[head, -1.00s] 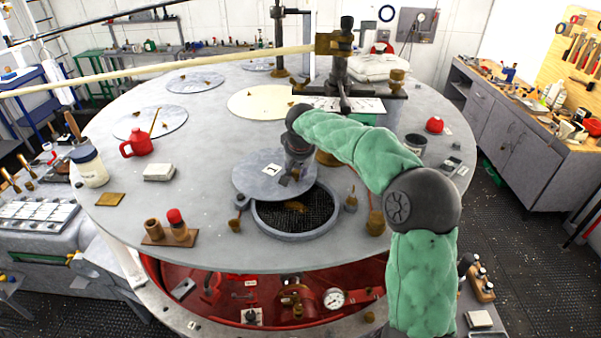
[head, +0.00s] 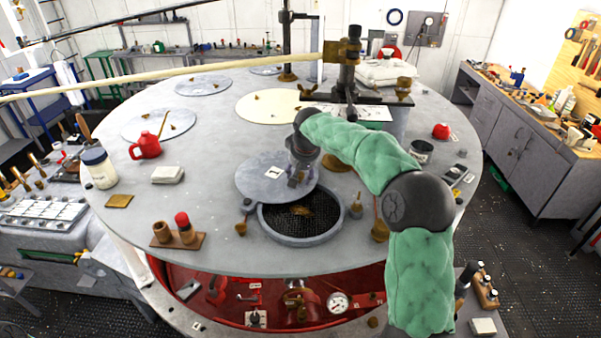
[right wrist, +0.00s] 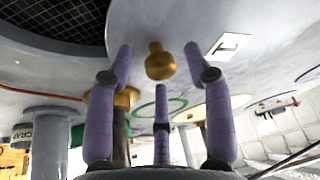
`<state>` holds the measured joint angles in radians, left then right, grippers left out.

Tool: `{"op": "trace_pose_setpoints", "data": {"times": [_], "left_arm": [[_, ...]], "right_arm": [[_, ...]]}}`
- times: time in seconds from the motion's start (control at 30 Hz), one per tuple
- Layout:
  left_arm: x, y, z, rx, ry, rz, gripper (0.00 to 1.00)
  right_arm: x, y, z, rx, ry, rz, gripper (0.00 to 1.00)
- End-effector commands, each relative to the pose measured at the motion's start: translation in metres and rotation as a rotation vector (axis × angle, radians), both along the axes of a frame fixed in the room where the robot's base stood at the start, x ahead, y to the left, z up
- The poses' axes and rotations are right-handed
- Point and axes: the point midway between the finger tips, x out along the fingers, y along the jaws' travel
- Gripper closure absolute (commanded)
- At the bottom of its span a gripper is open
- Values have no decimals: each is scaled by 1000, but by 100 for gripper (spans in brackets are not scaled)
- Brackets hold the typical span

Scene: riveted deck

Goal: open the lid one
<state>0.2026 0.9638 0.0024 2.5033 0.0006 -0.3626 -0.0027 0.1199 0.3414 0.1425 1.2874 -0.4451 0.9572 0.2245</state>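Lid one is a grey disc (head: 256,186) marked 1. It lies left of and behind the round rimmed opening (head: 267,228), which is mostly uncovered with dark mesh inside. The lid overlaps the opening's back left edge. My right gripper (head: 298,178) is over the lid's right part. In the right wrist view, the fingers of my right gripper (right wrist: 160,60) are spread on either side of the lid's brass knob (right wrist: 160,64), with gaps showing. The lid's label (right wrist: 228,45) is to the right, the mesh (right wrist: 50,18) at upper left. My left gripper is not in view.
Small brass-topped fittings (head: 355,207) stand beside the opening. A block with cylinders (head: 178,238), a white block (head: 167,174) and a red kettle (head: 146,147) are on the left. A dark post (head: 348,75) with a long pole stands behind.

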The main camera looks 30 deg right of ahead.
Motion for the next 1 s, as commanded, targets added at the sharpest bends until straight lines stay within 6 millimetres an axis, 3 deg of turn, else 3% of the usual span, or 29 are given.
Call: {"op": "trace_pose_setpoints", "data": {"times": [0.23, 0.37, 0.8, 1.0], "left_arm": [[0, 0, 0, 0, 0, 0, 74], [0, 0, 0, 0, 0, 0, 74], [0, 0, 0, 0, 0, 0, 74], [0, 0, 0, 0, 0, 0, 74]], "right_arm": [[-1, 0, 2, 0, -1, -1, 48], [-4, 1, 14, -1, -4, -1, 48], [-35, 9, 88, 0, -4, 0, 48], [-43, 10, 107, 0, -1, 0, 48]]}}
